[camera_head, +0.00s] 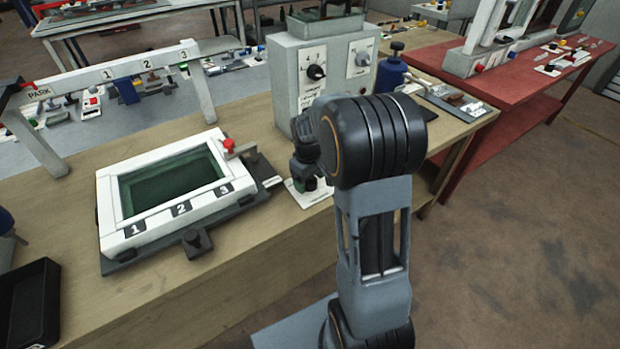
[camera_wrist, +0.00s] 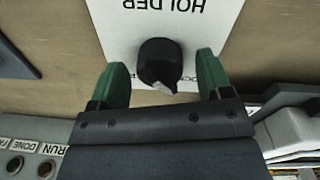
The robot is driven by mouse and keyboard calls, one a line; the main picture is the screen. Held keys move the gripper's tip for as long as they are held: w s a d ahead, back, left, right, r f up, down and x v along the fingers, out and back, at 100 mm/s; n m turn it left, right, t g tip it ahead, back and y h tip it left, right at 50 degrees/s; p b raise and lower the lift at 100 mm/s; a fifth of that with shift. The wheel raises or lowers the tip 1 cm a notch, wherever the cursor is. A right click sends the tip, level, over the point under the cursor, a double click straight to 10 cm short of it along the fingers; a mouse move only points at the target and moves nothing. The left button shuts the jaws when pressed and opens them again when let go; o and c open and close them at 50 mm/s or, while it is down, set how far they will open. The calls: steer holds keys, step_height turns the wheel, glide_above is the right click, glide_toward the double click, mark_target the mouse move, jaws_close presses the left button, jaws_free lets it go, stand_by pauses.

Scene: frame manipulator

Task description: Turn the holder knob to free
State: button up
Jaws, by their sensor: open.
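The holder knob (camera_wrist: 158,62) is a black round knob with a pale pointer mark. It sits on a white plate (camera_wrist: 185,22) marked HOLDER, which appears upside down in the wrist view. The pointer mark faces down and slightly right there. My gripper (camera_wrist: 162,68) has its two green fingers on either side of the knob, open, with visible gaps. Small lettering beside the knob is mostly covered by the fingers. In the head view the plate (camera_head: 312,197) lies on the wooden bench, and my arm hides much of the gripper and knob.
A white frame (camera_head: 112,212) with numbers 1, 2, 3 and a red-tipped clamp (camera_head: 229,146) lies left of the plate. A grey control box (camera_head: 288,75) stands behind it. A black tray (camera_head: 38,300) sits front left.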

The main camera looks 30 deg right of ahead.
steer(key=c, duration=0.9)
steer(key=shift+m, duration=0.3)
steer(key=m, duration=0.3)
steer(key=shift+m, duration=0.4)
steer(key=m, duration=0.4)
steer(key=shift+m, duration=0.3)
steer(key=m, duration=0.4)
steer(key=shift+w, duration=0.1)
steer(key=shift+m+g, duration=0.3)
steer(key=shift+m, duration=2.1)
